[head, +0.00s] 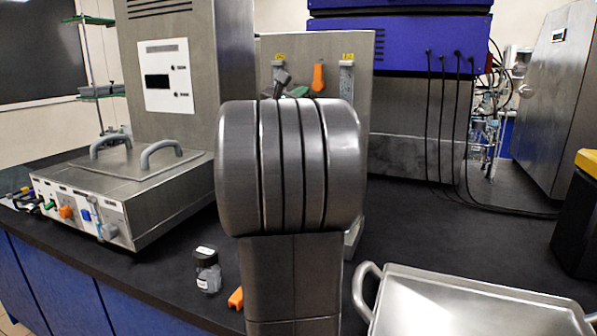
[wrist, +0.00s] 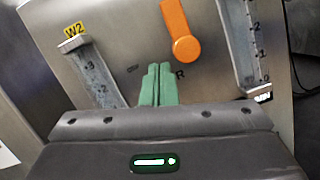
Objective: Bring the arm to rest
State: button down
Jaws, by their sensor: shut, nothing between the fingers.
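My gripper (wrist: 156,72) shows in the wrist view as two green fingers pressed together, with nothing between them. It points at a grey metal panel (wrist: 125,35) with an orange lever (wrist: 180,32). I cannot tell how far the fingertips are from the panel. In the head view my raised arm stands in the middle and hides most of the gripper; a bit of green (head: 299,91) shows above it. The same panel (head: 345,50) and orange lever (head: 318,78) stand behind the arm.
A steel unit with two handles (head: 135,165) stands left on the black bench. A small capped jar (head: 207,272) and an orange piece (head: 236,298) lie near the arm. A metal tray (head: 372,318) is at front right. A blue-topped unit (head: 400,45) stands behind.

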jog(key=f+n+y, duration=0.1)
jog(key=f+n, duration=0.1)
jog(key=f+n+y, duration=0.1)
jog(key=f+n, duration=0.1)
jog(key=f, duration=0.1)
jog(key=shift+s+a+n+t, duration=0.1)
jog(key=shift+s+n+t, duration=0.1)
jog(key=shift+n+t, duration=0.15)
jog(key=shift+r, duration=0.1)
